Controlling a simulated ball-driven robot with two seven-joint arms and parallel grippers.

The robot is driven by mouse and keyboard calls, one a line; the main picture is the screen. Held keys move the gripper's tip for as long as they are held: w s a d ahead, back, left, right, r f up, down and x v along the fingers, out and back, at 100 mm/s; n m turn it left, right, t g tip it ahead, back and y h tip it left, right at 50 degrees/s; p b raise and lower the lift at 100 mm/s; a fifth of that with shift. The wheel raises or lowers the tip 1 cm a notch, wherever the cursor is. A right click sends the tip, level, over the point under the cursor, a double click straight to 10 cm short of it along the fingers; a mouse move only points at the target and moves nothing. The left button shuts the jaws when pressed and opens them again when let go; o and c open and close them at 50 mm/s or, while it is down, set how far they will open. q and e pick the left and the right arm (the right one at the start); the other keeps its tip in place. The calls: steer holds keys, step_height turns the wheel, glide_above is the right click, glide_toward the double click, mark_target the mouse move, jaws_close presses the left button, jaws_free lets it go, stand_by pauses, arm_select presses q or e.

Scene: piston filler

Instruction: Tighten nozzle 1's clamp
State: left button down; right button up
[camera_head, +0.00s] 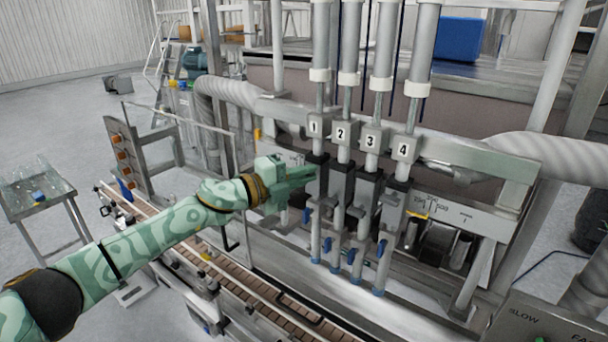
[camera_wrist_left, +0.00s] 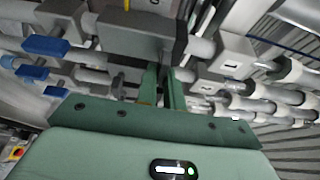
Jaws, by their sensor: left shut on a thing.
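Nozzle 1 (camera_head: 315,127) is the leftmost of a row of numbered vertical filler nozzles, with its number plate on a grey block. A dark collar (camera_head: 317,157) sits below the plate. My left gripper (camera_head: 314,173) reaches in from the left at this nozzle, just below the collar. In the left wrist view, its two green fingers (camera_wrist_left: 161,80) are close together, with their tips against the dark grey block (camera_wrist_left: 145,38) of the nozzle. It is shut on a small part there, seemingly nozzle 1's clamp, mostly hidden between the fingers. My right gripper is out of view.
Nozzles 2 (camera_head: 341,133), 3 (camera_head: 373,138) and 4 (camera_head: 404,147) stand close to the right. Blue levers (camera_head: 354,256) stick out lower on the nozzle tubes. A conveyor (camera_head: 255,287) runs below. A control panel (camera_head: 545,320) is at the lower right.

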arm_select(q)
steer(key=c, duration=1.5)
jaws_free()
steer(key=shift+a, duration=0.1)
steer(key=b+v, duration=0.4)
steer(key=v, duration=1.2)
steer(key=shift+s, duration=0.15)
